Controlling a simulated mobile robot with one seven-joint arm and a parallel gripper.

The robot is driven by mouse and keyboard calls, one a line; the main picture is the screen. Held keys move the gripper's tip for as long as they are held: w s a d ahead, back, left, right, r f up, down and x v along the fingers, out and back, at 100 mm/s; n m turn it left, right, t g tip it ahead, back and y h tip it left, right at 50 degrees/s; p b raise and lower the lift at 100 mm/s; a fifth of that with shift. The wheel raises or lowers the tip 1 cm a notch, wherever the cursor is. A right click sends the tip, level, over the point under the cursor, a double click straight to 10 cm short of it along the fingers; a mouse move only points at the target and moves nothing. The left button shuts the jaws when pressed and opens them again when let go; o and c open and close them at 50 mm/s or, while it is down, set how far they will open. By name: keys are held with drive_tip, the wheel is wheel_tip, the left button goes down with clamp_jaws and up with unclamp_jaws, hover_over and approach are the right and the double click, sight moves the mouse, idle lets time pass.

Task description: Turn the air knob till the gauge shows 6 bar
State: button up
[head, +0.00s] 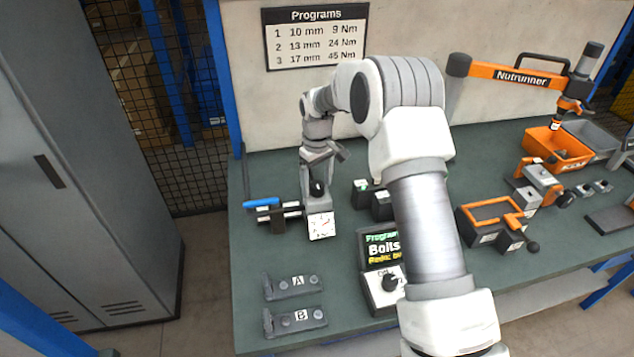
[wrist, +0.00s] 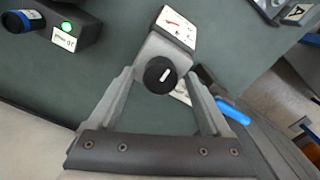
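The air regulator is a grey block with a black round knob (wrist: 160,74), which carries a white mark. The knob also shows in the head view (head: 317,188), partly covered by my gripper. The gauge (head: 321,225) is a white square dial on the regulator's front; it also shows in the wrist view (wrist: 178,27). Red marking is visible on it, but the reading is too small to make out. My gripper (wrist: 161,76) is open, with one finger on each side of the knob. Gaps show between fingers and knob; I cannot tell the exact depth.
A program display box (head: 383,285) and plates A (head: 294,286) and B (head: 295,321) are nearer on the green bench (head: 350,250). Dark button boxes (head: 372,200) stand close on the right. Orange fixtures are farther right.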

sight(317, 184)
drive_tip(key=shift+r, duration=0.1)
wheel_tip(317, 184, up, 17)
drive_tip(key=shift+r, duration=0.15)
idle(0.4)
